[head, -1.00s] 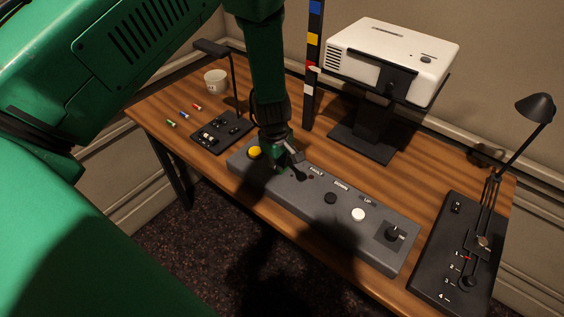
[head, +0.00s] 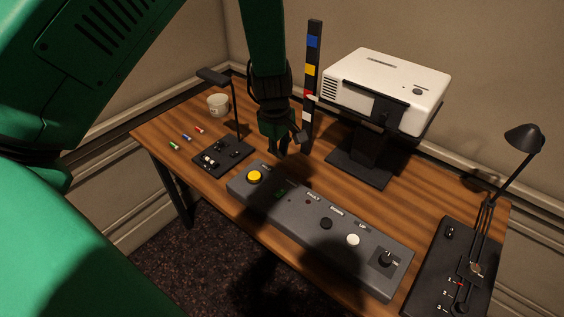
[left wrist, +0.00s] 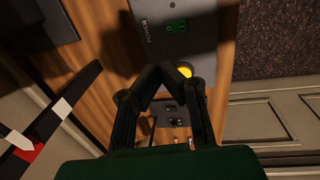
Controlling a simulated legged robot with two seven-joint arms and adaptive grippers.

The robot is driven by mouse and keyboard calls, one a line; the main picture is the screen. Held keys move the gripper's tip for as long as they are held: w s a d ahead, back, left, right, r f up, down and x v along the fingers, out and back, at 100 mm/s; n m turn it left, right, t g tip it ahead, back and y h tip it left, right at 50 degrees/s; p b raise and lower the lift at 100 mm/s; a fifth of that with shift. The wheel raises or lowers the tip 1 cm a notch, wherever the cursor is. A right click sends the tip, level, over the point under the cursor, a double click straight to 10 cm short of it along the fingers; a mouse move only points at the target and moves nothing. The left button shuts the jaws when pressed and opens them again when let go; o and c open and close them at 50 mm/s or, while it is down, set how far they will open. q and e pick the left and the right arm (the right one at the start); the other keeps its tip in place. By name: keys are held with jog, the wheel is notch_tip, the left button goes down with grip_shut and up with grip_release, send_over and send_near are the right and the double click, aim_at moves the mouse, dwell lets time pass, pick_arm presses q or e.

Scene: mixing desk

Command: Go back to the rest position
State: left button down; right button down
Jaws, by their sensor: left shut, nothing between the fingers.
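My left gripper (head: 282,148) is shut and empty, pointing down above the table behind the grey control panel. In the left wrist view its fingertips (left wrist: 165,72) meet in front of the panel (left wrist: 170,30). The grey control panel (head: 300,226) lies along the table's front. It carries a yellow button (head: 254,177), a green-lit switch (head: 281,193), a black button (head: 326,223), a white button (head: 352,240) and a knob (head: 386,259). The gripper appears apart from the panel. My right gripper is in neither view.
A white projector (head: 390,85) on a black stand is right of the gripper. A color-banded post (head: 312,90) stands close beside it. A small lamp panel (head: 222,153), a cup (head: 217,105) and several batteries are left. A slider panel with lamp (head: 450,270) is at right.

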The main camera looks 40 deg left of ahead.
pick_arm(q)
jog(key=shift+d+r, duration=0.3)
jog(key=shift+d, duration=0.05)
jog(key=s+f+m+b, duration=0.1)
jog(key=s+f, duration=0.1)
jog(key=f, duration=0.1)
jog(key=s+a+f+m+y+b, duration=0.1)
jog(key=s+f, duration=0.2)
jog(key=s+f+m+g+b, duration=0.1)
jog(key=s+f, duration=0.1)
jog(key=f, duration=0.2)
jog(key=shift+s+a+m+y, duration=0.3)
jog(key=shift+s+a+m, duration=0.05)
jog(key=shift+a+m, duration=0.05)
jog(key=s+d+f+m+b, duration=0.3)
jog(key=s+f+m, duration=0.4)
jog(key=s, duration=0.4)
jog(key=s+d+f+m+h+b, duration=0.1)
jog(key=s+d+f+m+b, duration=0.2)
jog(key=s+f+m, duration=0.3)
jog(key=s+f, duration=0.1)
jog(key=s, duration=0.4)
jog(key=shift+f+m+b, duration=0.15)
jog(key=shift+m+b, duration=0.15)
jog(key=shift+m, duration=0.1)
jog(key=shift+w, duration=0.2)
jog(key=c, duration=2.2)
grip_release()
